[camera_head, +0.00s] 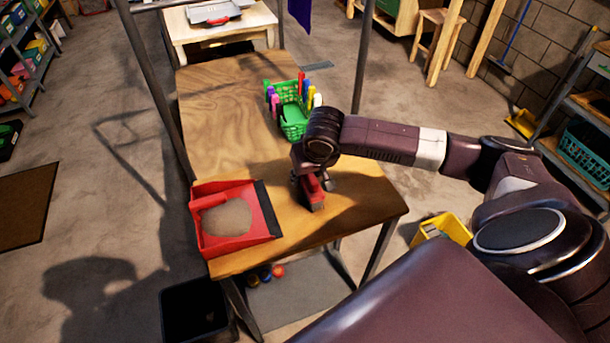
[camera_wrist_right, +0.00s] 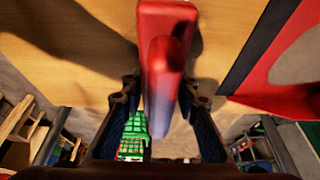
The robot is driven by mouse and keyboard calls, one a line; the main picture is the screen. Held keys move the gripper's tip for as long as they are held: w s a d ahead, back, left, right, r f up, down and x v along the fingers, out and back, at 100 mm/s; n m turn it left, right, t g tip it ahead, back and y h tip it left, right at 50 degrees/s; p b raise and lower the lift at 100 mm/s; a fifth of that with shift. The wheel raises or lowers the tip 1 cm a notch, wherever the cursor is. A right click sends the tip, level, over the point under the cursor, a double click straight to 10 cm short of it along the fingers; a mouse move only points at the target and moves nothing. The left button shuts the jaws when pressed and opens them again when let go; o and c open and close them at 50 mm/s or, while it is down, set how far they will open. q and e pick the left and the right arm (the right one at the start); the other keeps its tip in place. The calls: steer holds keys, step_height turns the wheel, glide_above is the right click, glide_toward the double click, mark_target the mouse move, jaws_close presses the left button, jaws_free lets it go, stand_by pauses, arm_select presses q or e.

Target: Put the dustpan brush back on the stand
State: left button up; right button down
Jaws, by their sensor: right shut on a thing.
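The red dustpan brush (camera_head: 314,196) is in my right gripper (camera_head: 309,180), over the front right part of the wooden table. In the right wrist view the red brush (camera_wrist_right: 168,50) sits between the two fingers of the gripper (camera_wrist_right: 163,95), which is shut on it. Its bristles look dark in the head view. I cannot tell whether they touch the table top. A red dustpan (camera_head: 262,218) with a dark front edge lies left of the brush, apart from it; its red edge also shows in the right wrist view (camera_wrist_right: 275,108). I cannot make out a stand. My left gripper is not in view.
The wooden table (camera_head: 215,110) has clear room at its back left. A green basket (camera_head: 293,120) with several coloured bottles stands behind my right gripper. A yellow bin (camera_head: 441,228) stands on the floor to the right, a dark bin (camera_head: 194,312) in front.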

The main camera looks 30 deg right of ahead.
mark_target(312, 176)
steer(key=c, duration=1.5)
jaws_free()
steer(key=shift+f, duration=0.1)
steer(key=v, duration=1.2)
steer(key=shift+s, duration=0.1)
